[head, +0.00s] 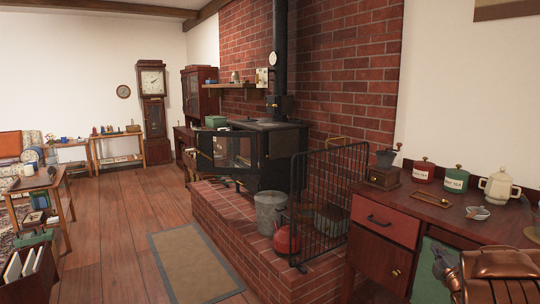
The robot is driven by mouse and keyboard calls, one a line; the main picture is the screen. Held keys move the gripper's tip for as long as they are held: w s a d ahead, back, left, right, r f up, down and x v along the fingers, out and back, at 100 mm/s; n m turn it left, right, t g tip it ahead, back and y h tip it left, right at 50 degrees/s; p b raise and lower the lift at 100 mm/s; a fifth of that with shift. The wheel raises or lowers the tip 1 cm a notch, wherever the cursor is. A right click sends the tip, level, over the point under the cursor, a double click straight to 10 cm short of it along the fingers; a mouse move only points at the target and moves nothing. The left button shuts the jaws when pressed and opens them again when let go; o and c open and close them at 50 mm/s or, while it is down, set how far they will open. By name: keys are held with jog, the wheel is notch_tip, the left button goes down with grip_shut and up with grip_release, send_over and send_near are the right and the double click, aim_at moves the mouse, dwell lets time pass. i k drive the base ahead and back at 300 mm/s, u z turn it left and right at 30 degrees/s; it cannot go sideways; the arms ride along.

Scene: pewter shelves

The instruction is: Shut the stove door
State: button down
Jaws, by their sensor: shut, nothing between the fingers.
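The black stove (282,150) stands on the raised brick hearth against the red brick wall, in the middle of the head view. Its door (232,149), a dark frame around a glass pane, stands open. It juts out to the left from the stove's near front corner, over the hearth edge. The stove's opening is hidden behind it.
A metal bucket (270,213), a red kettle (287,239) and a black wire fireguard (326,195) stand on the near hearth (232,226). A red-brown desk (385,234) is at right. A copper-coloured thing (505,268) is cut off at bottom right. Floor left of the rug is clear.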

aim_at(204, 140)
jog(key=u, duration=0.75)
jog(key=i, duration=4)
jog(key=u, duration=3)
jog(key=k, duration=0.25)
jog(key=z, duration=2.2)
